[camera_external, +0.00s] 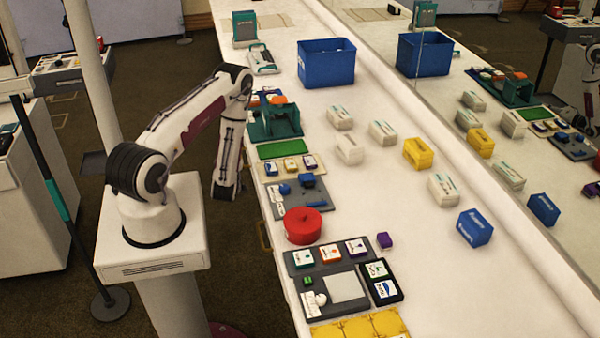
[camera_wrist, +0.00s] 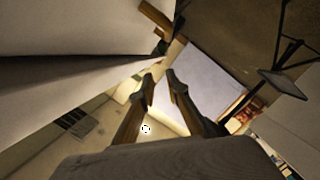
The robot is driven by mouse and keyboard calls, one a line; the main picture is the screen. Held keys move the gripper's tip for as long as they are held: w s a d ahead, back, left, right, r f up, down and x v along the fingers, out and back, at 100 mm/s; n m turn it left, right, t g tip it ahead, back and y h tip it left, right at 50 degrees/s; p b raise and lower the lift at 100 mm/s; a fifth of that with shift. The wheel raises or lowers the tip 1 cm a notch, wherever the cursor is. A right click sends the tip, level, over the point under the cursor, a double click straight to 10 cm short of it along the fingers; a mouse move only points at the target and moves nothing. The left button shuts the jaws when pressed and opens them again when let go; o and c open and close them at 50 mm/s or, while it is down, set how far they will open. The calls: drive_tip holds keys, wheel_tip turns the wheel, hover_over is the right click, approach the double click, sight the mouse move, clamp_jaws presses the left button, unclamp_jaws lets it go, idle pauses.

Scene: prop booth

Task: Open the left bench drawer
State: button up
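The white bench (camera_external: 375,215) runs from the back to the front right. A tan drawer handle (camera_external: 265,236) shows on its side facing my arm; the drawer fronts are mostly out of sight. My gripper (camera_external: 228,192) hangs low beside that side, farther back than this handle, with its fingers unclear in the external view. A tan bar (camera_wrist: 154,18), which looks like a handle, stands beyond the fingertips by a pale panel. I cannot tell which drawer it belongs to.
A red round pot (camera_external: 303,225), a green holder (camera_external: 274,122) and several trays line the near bench edge. A blue bin (camera_external: 326,63) and several small boxes stand farther in. A dark pole stand (camera_external: 108,304) is on the floor left of my base.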

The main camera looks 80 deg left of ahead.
drive_tip(key=shift+n+t+h, duration=0.3)
drive_tip(key=shift+t+h, duration=0.3)
drive_tip(key=shift+t, duration=0.1)
drive_tip(key=f, duration=0.1)
drive_tip(key=d+f, duration=0.1)
drive_tip(key=f, duration=0.1)
drive_tip(key=w+d+f, duration=0.1)
drive_tip(key=shift+d+f, duration=0.15)
drive_tip(key=shift+f, duration=0.25)
drive_tip(key=shift+w, duration=0.1)
drive_tip(key=shift+x, duration=3.85)
clamp_jaws()
